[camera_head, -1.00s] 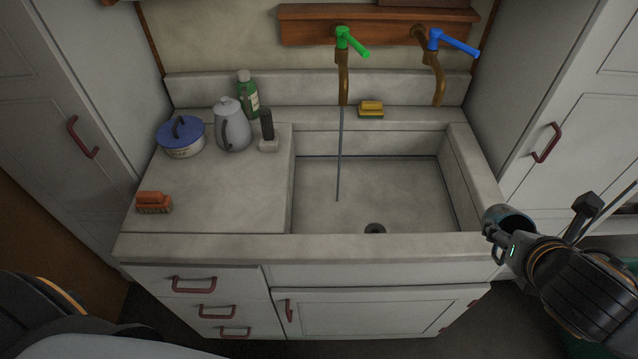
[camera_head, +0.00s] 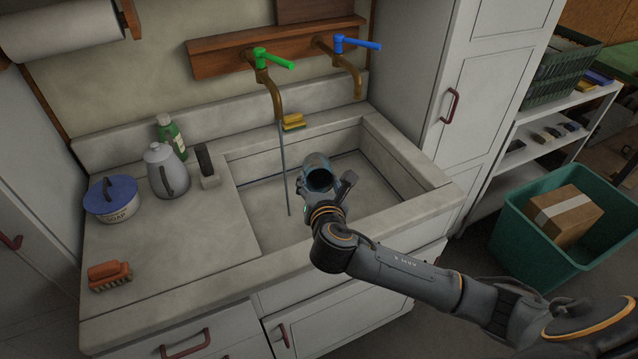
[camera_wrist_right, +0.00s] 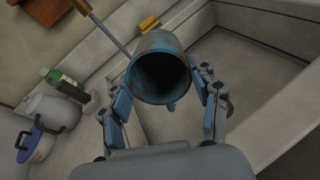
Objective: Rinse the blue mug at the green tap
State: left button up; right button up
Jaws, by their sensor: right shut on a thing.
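The blue mug (camera_head: 314,165) is in my right gripper (camera_head: 328,196), over the sink basin (camera_head: 255,215). The gripper is shut on it, with a finger on each side in the right wrist view (camera_wrist_right: 166,98). The mug (camera_wrist_right: 160,47) is tilted, its dark open mouth facing my wrist. The green tap (camera_head: 272,59) is on the wall, and a thin stream of water (camera_head: 284,165) falls from its spout. In the head view the stream passes just left of the mug. In the wrist view it meets the mug's rim outline; I cannot tell if they touch. My left gripper is out of view.
The blue tap (camera_head: 355,44) is right of the green one. A yellow sponge (camera_head: 293,122) lies on the back ledge. A soap pot (camera_head: 112,200), grey jug (camera_head: 166,170), green bottle (camera_head: 172,137) and orange brush (camera_head: 109,275) stand on the left counter. A teal bin (camera_head: 530,235) is at right.

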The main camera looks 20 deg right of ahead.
aim_at(310, 179)
jog(key=shift+w+a+f+b, duration=0.15)
jog(key=shift+w+a+b, duration=0.15)
jog(key=shift+w+b, duration=0.15)
jog(key=w+b, duration=0.1)
jog(key=w+f+b, duration=0.1)
jog(key=w, duration=0.1)
jog(key=shift+w+b, duration=0.25)
jog(key=shift+b, duration=0.1)
jog(key=w+a+f+b, duration=0.1)
jog(key=w+b, duration=0.3)
jog(key=w, duration=0.5)
jog(key=shift+w+f, duration=0.2)
jog(key=shift+w, duration=0.05)
jog(key=shift+d, duration=0.15)
jog(key=shift+d+p, duration=0.35)
jog(key=shift+d, duration=0.15)
